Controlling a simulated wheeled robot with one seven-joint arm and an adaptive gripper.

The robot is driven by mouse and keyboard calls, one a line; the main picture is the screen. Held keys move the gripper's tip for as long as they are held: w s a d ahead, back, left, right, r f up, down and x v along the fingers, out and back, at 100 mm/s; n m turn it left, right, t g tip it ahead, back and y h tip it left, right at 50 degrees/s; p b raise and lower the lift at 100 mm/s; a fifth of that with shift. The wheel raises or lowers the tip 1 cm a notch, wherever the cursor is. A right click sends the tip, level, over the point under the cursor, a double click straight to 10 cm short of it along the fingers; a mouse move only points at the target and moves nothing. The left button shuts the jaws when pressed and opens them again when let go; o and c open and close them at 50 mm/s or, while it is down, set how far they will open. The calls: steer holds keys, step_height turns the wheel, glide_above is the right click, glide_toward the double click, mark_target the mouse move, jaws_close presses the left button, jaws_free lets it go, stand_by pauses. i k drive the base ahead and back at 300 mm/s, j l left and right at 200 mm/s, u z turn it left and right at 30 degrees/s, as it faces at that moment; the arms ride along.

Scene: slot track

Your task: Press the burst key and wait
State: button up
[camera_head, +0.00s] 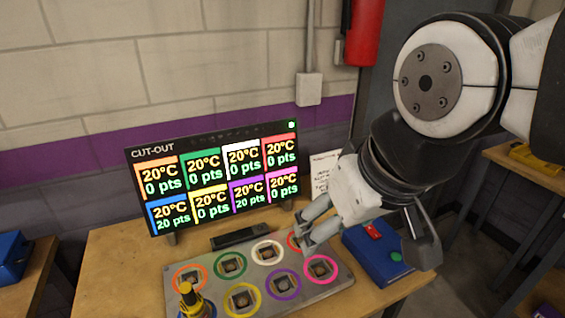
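A blue box (365,262) on the right of the table has a red key (372,231) and a round green key (396,257) on top. No readable label shows which is the burst key. The left finger hides part of a red-ringed slot on the grey slot panel (213,272). A yellow-topped piece (187,293) stands upright at the blue-ringed slot at the panel's front left.
A screen (215,175) titled CUT-OUT stands behind the panel. A paper note (322,170) is partly hidden by my gripper.

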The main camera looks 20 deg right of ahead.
mark_target(397, 257)
steer(key=z, duration=0.95)
